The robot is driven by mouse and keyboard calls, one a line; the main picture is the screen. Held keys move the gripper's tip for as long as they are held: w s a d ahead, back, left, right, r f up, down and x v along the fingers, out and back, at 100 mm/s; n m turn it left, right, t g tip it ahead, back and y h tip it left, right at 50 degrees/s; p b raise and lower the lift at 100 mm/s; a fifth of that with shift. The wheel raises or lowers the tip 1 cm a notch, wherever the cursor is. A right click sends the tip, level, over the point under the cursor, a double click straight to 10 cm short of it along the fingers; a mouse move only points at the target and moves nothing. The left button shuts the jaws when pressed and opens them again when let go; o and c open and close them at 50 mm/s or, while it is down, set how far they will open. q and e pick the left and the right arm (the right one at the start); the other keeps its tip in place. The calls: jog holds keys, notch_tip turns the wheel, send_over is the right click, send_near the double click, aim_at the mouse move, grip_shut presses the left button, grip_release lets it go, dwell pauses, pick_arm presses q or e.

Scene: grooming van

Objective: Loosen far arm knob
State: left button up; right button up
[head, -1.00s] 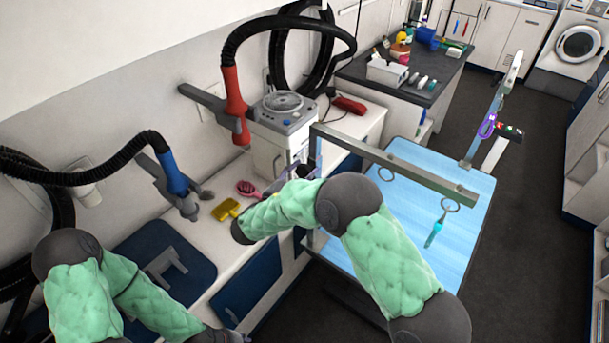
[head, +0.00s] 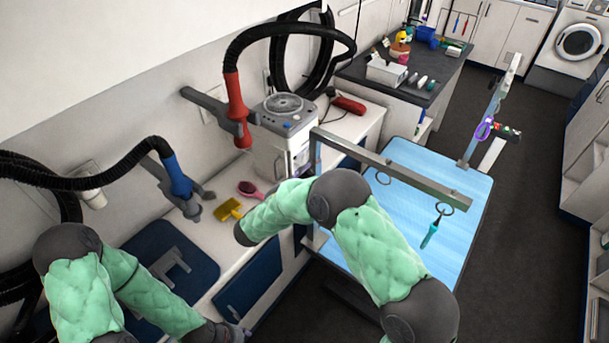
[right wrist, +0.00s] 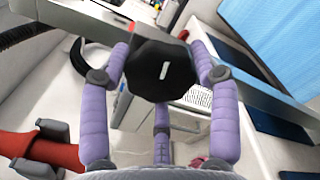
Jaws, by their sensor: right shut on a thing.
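A black, many-sided knob (right wrist: 160,72) with a short white mark on its face shows in the right wrist view, in front of a grey metal bar. My right gripper (right wrist: 160,78) has purple padded fingers closed around the knob's sides, touching it. In the head view the knob and most of this gripper are hidden behind my green-sleeved right arm, near the left post (head: 315,155) of the grooming arm. The grooming arm's bar (head: 400,165) runs above the blue table (head: 455,240).
Loops hang from the bar, one holding a teal tool (head: 430,236). A white dryer unit (head: 282,115), a pink brush (head: 250,189) and a yellow brush (head: 228,209) are on the counter to the left. Red (head: 235,90) and blue (head: 180,178) hose nozzles hang from the wall.

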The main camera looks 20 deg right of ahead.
jog(key=shift+a+f+n, duration=0.1)
jog(key=shift+n, duration=0.5)
jog(key=shift+f, duration=0.15)
jog(key=o, duration=1.1)
jog(key=shift+o, duration=0.3)
jog(key=shift+w, duration=0.15)
jog(key=shift+a, duration=0.1)
